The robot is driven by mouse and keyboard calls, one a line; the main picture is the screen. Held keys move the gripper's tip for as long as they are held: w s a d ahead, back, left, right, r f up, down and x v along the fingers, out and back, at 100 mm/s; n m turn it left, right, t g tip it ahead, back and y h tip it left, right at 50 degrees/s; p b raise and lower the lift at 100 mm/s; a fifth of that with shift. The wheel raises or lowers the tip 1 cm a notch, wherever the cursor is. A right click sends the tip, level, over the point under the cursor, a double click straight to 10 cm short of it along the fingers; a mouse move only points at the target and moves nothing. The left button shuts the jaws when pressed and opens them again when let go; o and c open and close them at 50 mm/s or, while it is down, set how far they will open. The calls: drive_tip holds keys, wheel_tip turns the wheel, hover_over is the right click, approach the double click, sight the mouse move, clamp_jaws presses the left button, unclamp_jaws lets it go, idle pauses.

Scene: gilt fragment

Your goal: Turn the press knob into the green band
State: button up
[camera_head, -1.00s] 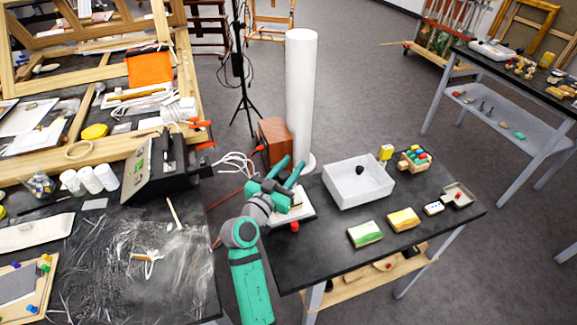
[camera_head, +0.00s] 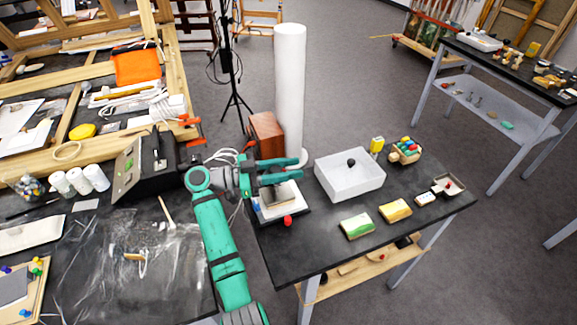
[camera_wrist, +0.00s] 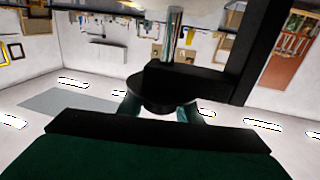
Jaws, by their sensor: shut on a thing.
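The small press (camera_head: 264,214) stands at the left end of the right-hand dark table, with a pale base, a grey block and a red ball at its front. My gripper (camera_head: 300,169) reaches over it from the left, its teal fingers level and pointing right. In the wrist view a round black press knob (camera_wrist: 165,98) sits under a bright metal post, beside a black bar. My fingers (camera_wrist: 160,110) are on both sides of it, shut on it, partly hidden behind dark parts. The green band and any pointer cannot be made out.
A white bin (camera_head: 350,185) holding a dark ball stands right of the press. Green-topped (camera_head: 357,226) and yellow (camera_head: 395,210) blocks lie in front of it. A tall white column (camera_head: 290,90) and a brown box (camera_head: 266,134) stand behind. A dark case (camera_head: 150,165) is on the left table.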

drive_tip(key=shift+s+m+g, duration=0.2)
drive_tip(key=shift+m+g, duration=0.3)
drive_tip(key=shift+g, duration=0.3)
drive_tip(key=shift+s+m+g, duration=0.2)
drive_tip(key=shift+m+g, duration=0.3)
drive_tip(key=shift+g, duration=0.3)
drive_tip(key=shift+f, duration=0.1)
drive_tip(key=o, duration=1.1)
